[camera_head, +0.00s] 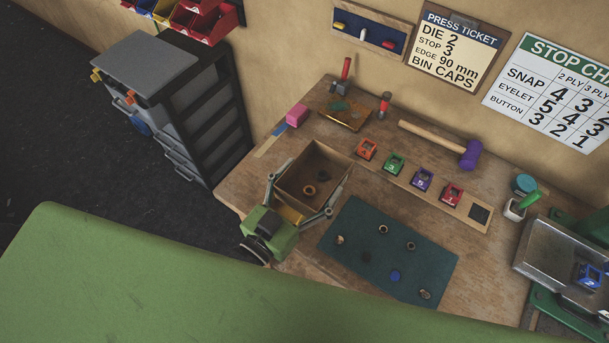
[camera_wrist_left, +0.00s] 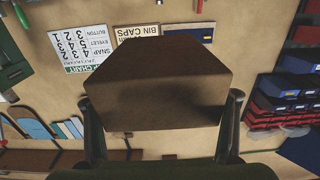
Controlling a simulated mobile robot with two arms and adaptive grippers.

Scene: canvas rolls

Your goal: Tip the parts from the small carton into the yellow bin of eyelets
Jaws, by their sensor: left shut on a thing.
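The small brown carton (camera_head: 332,163) is open at the top. A copper-coloured ring and a few dark parts lie inside it. My left gripper (camera_head: 303,196) is shut on the carton, with a finger along each of two opposite sides. The carton looks roughly level, in front of the bench's left part; its height above the bench is hard to tell. In the left wrist view the carton (camera_wrist_left: 165,100) fills the middle between the fingers. A yellow bin (camera_head: 165,11) hangs on the wall at top left, cut by the frame edge; its contents are not visible. My right gripper is not in view.
Red bins (camera_head: 203,22) hang beside the yellow one, above a grey drawer cabinet (camera_head: 170,95). The wooden bench (camera_head: 300,262) holds a green mat (camera_head: 365,270) with loose parts, numbered colored blocks, a purple mallet (camera_head: 469,154) and a metal tray (camera_head: 545,255) at right.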

